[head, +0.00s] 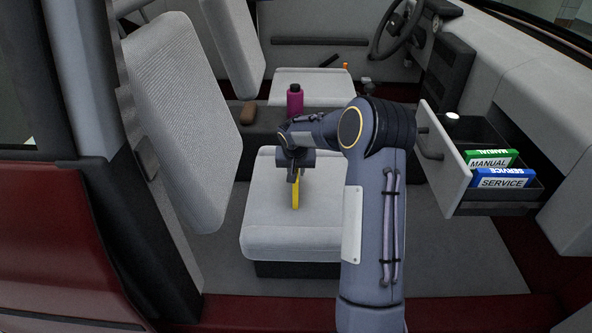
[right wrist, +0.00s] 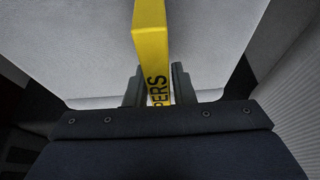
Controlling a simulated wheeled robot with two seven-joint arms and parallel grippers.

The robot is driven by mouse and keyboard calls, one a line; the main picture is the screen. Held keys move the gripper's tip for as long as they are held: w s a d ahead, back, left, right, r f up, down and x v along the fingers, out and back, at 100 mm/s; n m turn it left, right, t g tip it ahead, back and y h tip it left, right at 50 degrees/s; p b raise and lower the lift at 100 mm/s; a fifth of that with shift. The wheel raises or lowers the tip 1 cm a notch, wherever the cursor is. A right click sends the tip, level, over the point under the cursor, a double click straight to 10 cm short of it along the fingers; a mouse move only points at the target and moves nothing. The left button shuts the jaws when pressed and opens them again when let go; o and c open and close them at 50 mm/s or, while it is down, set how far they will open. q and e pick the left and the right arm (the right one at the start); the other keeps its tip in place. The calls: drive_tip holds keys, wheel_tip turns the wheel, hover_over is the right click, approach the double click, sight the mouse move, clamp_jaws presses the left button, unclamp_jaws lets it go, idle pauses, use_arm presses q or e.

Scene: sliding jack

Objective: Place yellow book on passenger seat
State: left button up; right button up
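The passenger seat's light grey cushion (head: 300,235) is in the middle of the head view, its backrest (head: 180,110) to the left. The narrow yellow book (head: 296,193) is upright over the cushion. My right gripper (head: 295,174) is above it, pointing down. In the right wrist view the yellow book (right wrist: 151,40) runs between the two fingers of my right gripper (right wrist: 157,90), with the letters "PERS" on its spine. The fingers lie close against both sides of it. I cannot tell whether its lower end touches the cushion. My left gripper is not in view.
An open drawer (head: 446,165) at the right holds a green manual (head: 490,160), a blue service book (head: 503,180) and a white-topped item (head: 451,120). A magenta bottle (head: 295,101) stands on the console behind the seat. The steering wheel (head: 397,28) is at the back.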

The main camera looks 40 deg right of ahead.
drive_tip(key=shift+o, duration=1.4)
